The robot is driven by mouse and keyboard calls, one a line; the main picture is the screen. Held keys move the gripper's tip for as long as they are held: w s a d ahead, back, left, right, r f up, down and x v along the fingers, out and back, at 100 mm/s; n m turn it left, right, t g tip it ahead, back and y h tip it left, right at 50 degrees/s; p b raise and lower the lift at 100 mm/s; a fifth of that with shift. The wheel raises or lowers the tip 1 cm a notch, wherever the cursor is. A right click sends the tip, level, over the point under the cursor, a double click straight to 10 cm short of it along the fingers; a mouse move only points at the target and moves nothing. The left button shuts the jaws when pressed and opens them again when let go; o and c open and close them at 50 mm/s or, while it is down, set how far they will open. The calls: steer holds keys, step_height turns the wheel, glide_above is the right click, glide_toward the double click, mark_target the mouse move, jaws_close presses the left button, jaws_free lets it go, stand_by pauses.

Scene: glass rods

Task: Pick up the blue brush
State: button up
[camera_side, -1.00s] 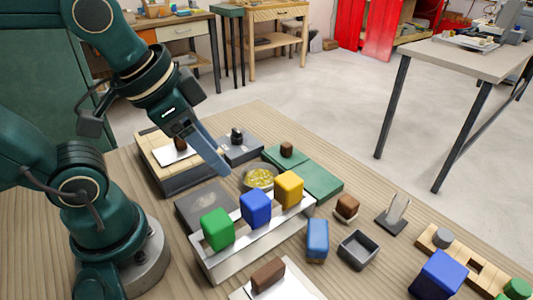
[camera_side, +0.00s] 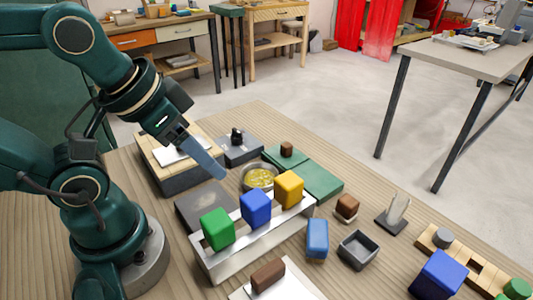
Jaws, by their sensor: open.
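No blue thing shows bristles, so I cannot tell for sure which one is the brush. A blue block (camera_side: 256,207) stands in the white rack (camera_side: 228,262), between a green block (camera_side: 217,230) and a yellow block (camera_side: 289,189). A lighter blue piece (camera_side: 317,239) sits on the table just right of the rack. A larger dark blue block (camera_side: 438,275) is at the lower right. My gripper (camera_side: 220,174), with long blue-grey fingers seen edge-on, is open, points down to the right and hangs behind the rack, apart from these blue things. I see nothing between the fingers.
A bowl of yellow bits (camera_side: 259,177) is close to my gripper's right. A dark flat plate (camera_side: 203,206) lies behind the rack. A grey open box (camera_side: 358,250) and a brush-like upright piece on a dark base (camera_side: 393,218) stand right. Green boards (camera_side: 322,183) lie at the back.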

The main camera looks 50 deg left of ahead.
steer(key=shift+o, duration=0.3)
steer(key=o, duration=0.5)
steer(key=shift+c, duration=0.2)
steer(key=w+d+r+m, duration=0.1)
steer(key=w+r+m, duration=0.1)
steer(key=w+r, duration=0.2)
steer(key=m+g, duration=0.5)
steer(key=m, duration=0.2)
glide_above(319, 232)
step_height(319, 232, down, 12)
steer(key=shift+w+a+f, duration=0.1)
steer(key=shift+w+f, duration=0.05)
steer(key=shift+f, duration=0.1)
steer(key=shift+s+f+g, duration=0.25)
steer(key=shift+f+g, duration=0.05)
steer(key=shift+f, duration=2.5)
